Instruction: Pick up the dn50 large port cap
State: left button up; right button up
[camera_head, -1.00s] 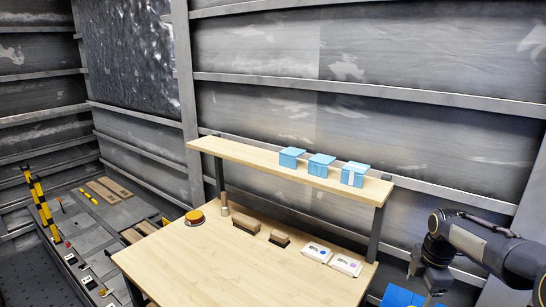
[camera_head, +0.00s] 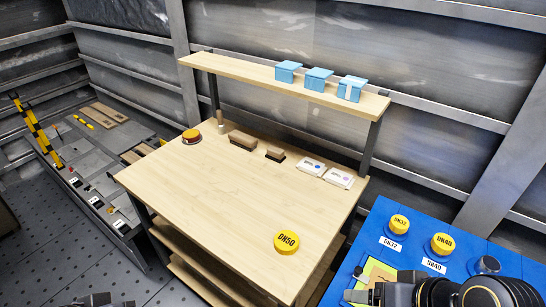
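The yellow DN50 cap (camera_head: 287,243) lies on the wooden workbench (camera_head: 225,215), near its front right corner, with its black lettering facing up. My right gripper (camera_head: 358,286) shows at the bottom edge, over the blue board and to the right of the cap, clear of it. Its fingers are too dark and small to read. A small dark part of my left gripper (camera_head: 98,300) shows at the bottom left, beyond the bench's left side and far from the cap. Its fingers are mostly cut off by the frame.
A blue board (camera_head: 505,262) at right bears yellow DN32 (camera_head: 399,224) and DN40 (camera_head: 442,244) caps and a dark round part (camera_head: 487,265). Brushes (camera_head: 243,140), small white boxes (camera_head: 338,178) and an orange-yellow disc (camera_head: 191,136) stand along the bench's back. The bench middle is clear.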

aim_at(286, 242)
jog(key=i+j+z, duration=0.25)
jog(key=j, duration=0.2)
jog(key=i+j+z, duration=0.2)
jog(key=j, duration=0.3)
jog(key=i+j+z, duration=0.1)
jog(key=j+z, duration=0.15)
jog(key=j, duration=0.25)
jog(key=i+j+z, duration=0.2)
jog(key=j, duration=0.3)
jog(key=j+z, duration=0.25)
jog(key=j, duration=0.3)
